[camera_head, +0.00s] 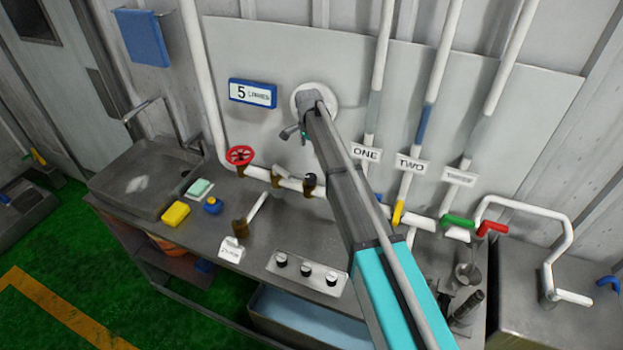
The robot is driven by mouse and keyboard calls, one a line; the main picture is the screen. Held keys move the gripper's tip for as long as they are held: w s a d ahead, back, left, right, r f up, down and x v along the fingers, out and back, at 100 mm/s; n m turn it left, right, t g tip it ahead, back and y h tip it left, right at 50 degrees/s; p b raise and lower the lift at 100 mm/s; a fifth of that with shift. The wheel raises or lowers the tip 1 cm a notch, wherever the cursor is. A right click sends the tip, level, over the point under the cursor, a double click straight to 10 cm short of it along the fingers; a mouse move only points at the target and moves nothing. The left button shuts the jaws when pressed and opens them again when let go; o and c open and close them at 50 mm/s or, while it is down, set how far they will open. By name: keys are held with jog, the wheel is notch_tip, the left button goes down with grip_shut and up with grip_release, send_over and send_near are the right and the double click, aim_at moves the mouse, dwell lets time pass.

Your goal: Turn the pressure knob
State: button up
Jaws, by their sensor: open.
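No knob in view has a readable pressure label. Several black round knobs show on a pale control panel (268,264) at the front of the grey bench: a left knob (281,260), a middle knob (306,269) and a right knob (331,278). A small black knob or valve top (309,179) sits on the white horizontal pipe behind them. My arm reaches up from the bottom right towards the back wall. My gripper (292,133) shows small and partly hidden at its far end, open and apart from the panel knobs, above the pipe.
A red handwheel (240,155) and horizontal pipe (289,183) line the bench's back. A sink (140,182), yellow sponge (175,213) and blue item (213,205) stand left. Yellow (398,213), green (458,220) and red (491,228) valve handles are right of my arm.

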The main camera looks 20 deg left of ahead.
aim_at(310, 176)
jog(key=shift+s+d+f+b, duration=0.1)
jog(key=shift+f+b, duration=3.1)
jog(key=shift+f, duration=0.05)
jog(key=shift+d+f+b, duration=0.1)
jog(key=shift+f+b, duration=3.05)
jog(key=shift+f, duration=0.1)
jog(key=c, duration=1.1)
jog(key=shift+c, duration=0.2)
